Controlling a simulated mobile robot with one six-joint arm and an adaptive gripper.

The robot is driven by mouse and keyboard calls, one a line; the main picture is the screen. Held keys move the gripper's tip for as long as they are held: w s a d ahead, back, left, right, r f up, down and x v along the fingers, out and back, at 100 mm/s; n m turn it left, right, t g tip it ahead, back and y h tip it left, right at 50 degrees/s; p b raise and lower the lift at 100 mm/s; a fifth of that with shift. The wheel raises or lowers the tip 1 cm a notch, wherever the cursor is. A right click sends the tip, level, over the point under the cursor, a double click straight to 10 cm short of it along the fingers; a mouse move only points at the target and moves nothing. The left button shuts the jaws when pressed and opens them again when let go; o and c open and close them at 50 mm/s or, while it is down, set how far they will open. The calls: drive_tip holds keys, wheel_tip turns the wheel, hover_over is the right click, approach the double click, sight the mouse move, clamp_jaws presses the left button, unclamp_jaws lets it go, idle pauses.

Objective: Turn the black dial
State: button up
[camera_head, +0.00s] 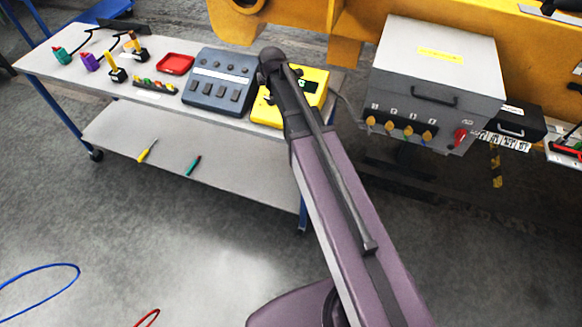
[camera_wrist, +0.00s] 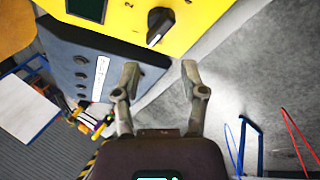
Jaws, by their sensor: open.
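The black dial (camera_wrist: 160,24) sits on the face of a yellow box (camera_wrist: 200,12) at the top of the wrist view. It has a pale pointer mark on its knob. My gripper (camera_wrist: 160,74) is open and empty, its two fingers apart and pointing toward the dial, not touching it. In the head view the yellow box (camera_head: 313,78) stands at the right end of the table, partly covered by my arm. I cannot clearly make out the dial or the gripper fingers there.
A dark grey button box (camera_head: 219,77) stands left of the yellow box, close beside it. A red tray (camera_head: 175,64) and several plugs and connectors lie further left on the table (camera_head: 50,62). A grey cabinet (camera_head: 440,62) with knobs is at the right.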

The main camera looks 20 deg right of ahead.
drive_tip(key=shift+p+v, duration=2.15)
drive_tip(key=shift+v, duration=0.6)
drive_tip(key=s+f+m+g+b, duration=0.2)
drive_tip(key=s+f+m+b, duration=0.6)
drive_tip(key=s, duration=0.3)
drive_tip(key=s+f+m+g+b, duration=0.3)
drive_tip(key=s+f+m+b, duration=0.6)
drive_tip(key=s, duration=0.3)
drive_tip(key=shift+s+d+f, duration=0.3)
drive_tip(key=shift+s+f, duration=0.05)
drive_tip(key=shift+f, duration=0.5)
drive_tip(key=shift+w, duration=0.1)
